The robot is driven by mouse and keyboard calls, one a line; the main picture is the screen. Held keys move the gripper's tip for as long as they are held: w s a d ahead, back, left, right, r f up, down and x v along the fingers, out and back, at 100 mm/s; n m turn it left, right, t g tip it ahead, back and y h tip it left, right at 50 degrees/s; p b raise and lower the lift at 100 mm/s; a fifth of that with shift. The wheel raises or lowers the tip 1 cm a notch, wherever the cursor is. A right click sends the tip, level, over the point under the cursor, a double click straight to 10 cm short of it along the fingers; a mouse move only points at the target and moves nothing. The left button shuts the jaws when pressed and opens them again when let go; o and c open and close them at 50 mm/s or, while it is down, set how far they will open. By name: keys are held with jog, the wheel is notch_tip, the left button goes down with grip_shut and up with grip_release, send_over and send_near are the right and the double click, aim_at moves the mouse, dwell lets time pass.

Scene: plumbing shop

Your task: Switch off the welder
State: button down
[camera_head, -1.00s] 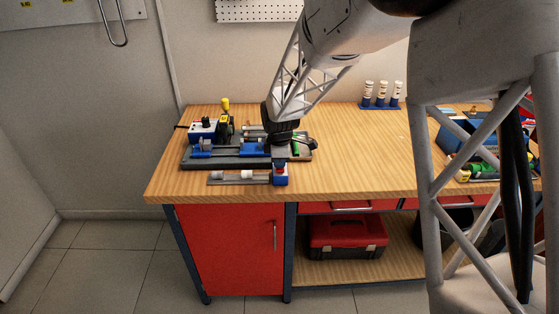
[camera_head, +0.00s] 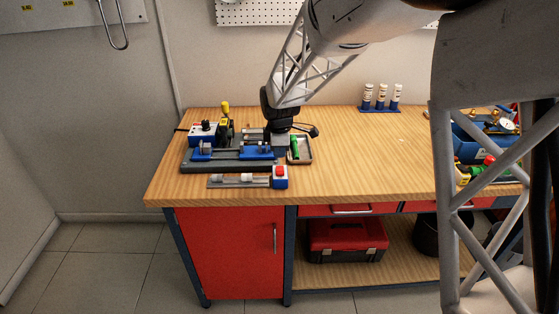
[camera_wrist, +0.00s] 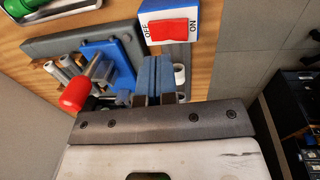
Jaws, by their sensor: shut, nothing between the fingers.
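The welder (camera_head: 228,167) stands on the left part of the bench, with grey rails and blue clamps. Its switch box (camera_head: 281,183) is at the front right end of a bar: blue, with a red rocker (camera_head: 280,170) on top. In the wrist view the rocker (camera_wrist: 169,31) lies between the labels OFF at left and ON at right; I cannot tell which side is pressed. My gripper (camera_head: 279,146) is shut and empty, behind the switch box and apart from it in the head view. Its closed fingers (camera_wrist: 155,75) point toward the box in the wrist view.
A red knob (camera_wrist: 75,95) stands beside a blue clamp (camera_wrist: 107,62). A tray (camera_head: 308,158) with a green item (camera_head: 295,146) is right of the welder. A blue rack of white tubes (camera_head: 380,108) stands at the back. The bench middle is clear.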

aim_at(280, 168)
notch_tip(280, 168, up, 9)
jog(key=w, duration=0.1)
dwell(0.3)
jog(key=shift+d, duration=0.1)
jog(key=s+d+r+m, duration=0.3)
jog(key=s+d+m, duration=0.15)
jog(key=s, duration=0.55)
jog(key=s+d+r+m, duration=0.4)
jog(key=s+d, duration=0.1)
jog(key=s, duration=0.4)
jog(key=s+d+f+m, duration=0.1)
jog(key=s+d+m, duration=0.1)
jog(key=s, duration=0.5)
jog(key=s+d+f+m, duration=0.1)
jog(key=s+m, duration=0.3)
jog(key=s, duration=0.4)
jog(key=s+d+f+m+t, duration=0.1)
jog(key=s+d+m, duration=0.2)
jog(key=s, duration=0.4)
jog(key=shift+s+m, duration=0.35)
jog(key=shift+s, duration=0.05)
jog(key=c, duration=1.8)
grip_release()
jog(key=shift+d, duration=0.1)
